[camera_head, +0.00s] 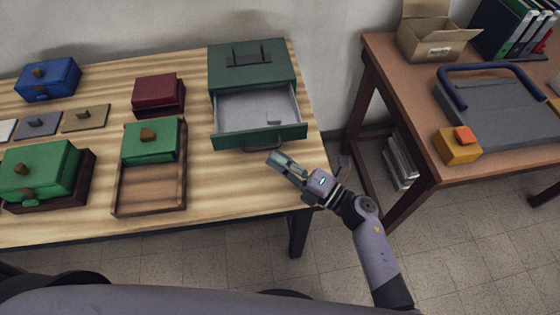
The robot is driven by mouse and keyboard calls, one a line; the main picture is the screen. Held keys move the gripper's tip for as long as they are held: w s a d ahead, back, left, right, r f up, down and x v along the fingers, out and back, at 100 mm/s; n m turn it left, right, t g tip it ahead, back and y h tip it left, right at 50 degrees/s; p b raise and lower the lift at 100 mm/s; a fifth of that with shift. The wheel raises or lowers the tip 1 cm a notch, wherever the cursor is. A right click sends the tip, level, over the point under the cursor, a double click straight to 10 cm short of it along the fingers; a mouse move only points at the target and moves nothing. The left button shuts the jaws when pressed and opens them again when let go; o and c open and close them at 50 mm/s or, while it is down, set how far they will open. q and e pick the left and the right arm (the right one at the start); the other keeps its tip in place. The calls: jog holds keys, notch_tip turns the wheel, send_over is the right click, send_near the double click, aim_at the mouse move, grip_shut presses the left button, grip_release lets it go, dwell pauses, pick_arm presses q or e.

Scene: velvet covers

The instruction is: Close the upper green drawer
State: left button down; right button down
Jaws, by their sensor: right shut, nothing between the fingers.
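A dark green cabinet (250,63) stands at the back right of the wooden table. Its green drawer (232,140) is pulled out toward me, showing a pale grey inside with a small pale shape in it. A dark handle (263,147) sits on the drawer front. My right gripper (275,160) is shut and empty, just in front of and slightly below the handle in the picture. I cannot tell whether it touches the handle. My left gripper is not in view.
Green lidded boxes (45,168), a wooden tray (150,190) with a green block (150,142), a dark red box (158,93) and a blue box (48,80) stand left of the cabinet. The table front near the drawer is clear. A brown table (400,110) stands to the right.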

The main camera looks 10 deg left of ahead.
aim_at(272, 116)
jog(key=w+a+b, duration=0.1)
jog(key=w+b, duration=0.1)
jog(key=w, duration=0.2)
jog(key=w+a+b, duration=0.1)
jog(key=w+b, duration=0.1)
jog(key=w, duration=0.2)
jog(key=w+a+b, duration=0.1)
jog(key=w+b, duration=0.1)
jog(key=w, duration=0.2)
jog(key=shift+w+a+f, duration=0.15)
jog(key=shift+w+a, duration=0.2)
jog(key=shift+w, duration=0.05)
jog(key=shift+w+a+b, duration=0.1)
jog(key=shift+w+b, duration=0.4)
jog(key=shift+r, duration=0.35)
